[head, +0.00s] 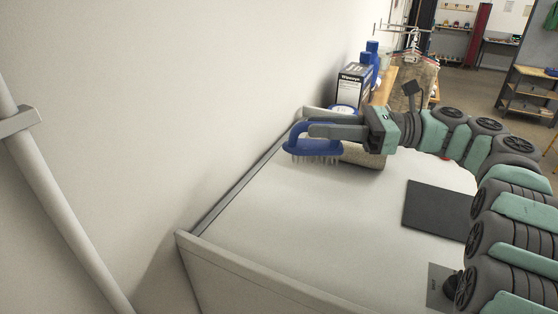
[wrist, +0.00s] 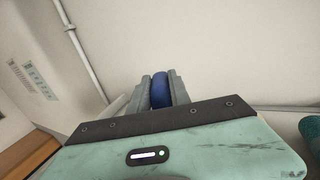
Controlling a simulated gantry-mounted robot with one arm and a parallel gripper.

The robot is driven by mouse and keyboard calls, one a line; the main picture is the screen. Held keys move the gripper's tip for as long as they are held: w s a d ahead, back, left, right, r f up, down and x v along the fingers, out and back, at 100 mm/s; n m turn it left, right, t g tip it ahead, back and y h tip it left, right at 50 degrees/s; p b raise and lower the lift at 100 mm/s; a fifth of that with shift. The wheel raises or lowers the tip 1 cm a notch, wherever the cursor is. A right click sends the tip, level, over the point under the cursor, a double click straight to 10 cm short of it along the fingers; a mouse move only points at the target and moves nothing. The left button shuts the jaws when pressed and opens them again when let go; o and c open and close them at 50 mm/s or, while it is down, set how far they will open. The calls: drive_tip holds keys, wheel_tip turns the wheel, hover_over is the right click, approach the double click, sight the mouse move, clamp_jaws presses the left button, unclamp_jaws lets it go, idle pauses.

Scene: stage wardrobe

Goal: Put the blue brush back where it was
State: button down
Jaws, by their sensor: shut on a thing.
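The blue brush (head: 313,146) has a blue looped handle and pale bristles that point down. My gripper (head: 312,127) is shut on its handle near the back left of the white table (head: 300,215). In the wrist view the blue handle (wrist: 160,90) is between the two grey fingers of my gripper (wrist: 163,88). The bristles look close to the tabletop; I cannot tell whether they touch it.
Behind my gripper lie a beige rolled item (head: 362,157), a wipes box (head: 353,88) and blue-capped bottles (head: 371,55). A dark mat (head: 437,210) lies at the right. A wall runs along the left edge. The front middle of the table is clear.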

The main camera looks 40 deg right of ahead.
sight(321, 158)
wheel_tip(321, 158, down, 7)
drive_tip(key=shift+r, duration=0.2)
drive_tip(key=shift+s+d+f, duration=0.1)
drive_tip(key=shift+f, duration=0.25)
drive_tip(key=c, duration=1.2)
unclamp_jaws()
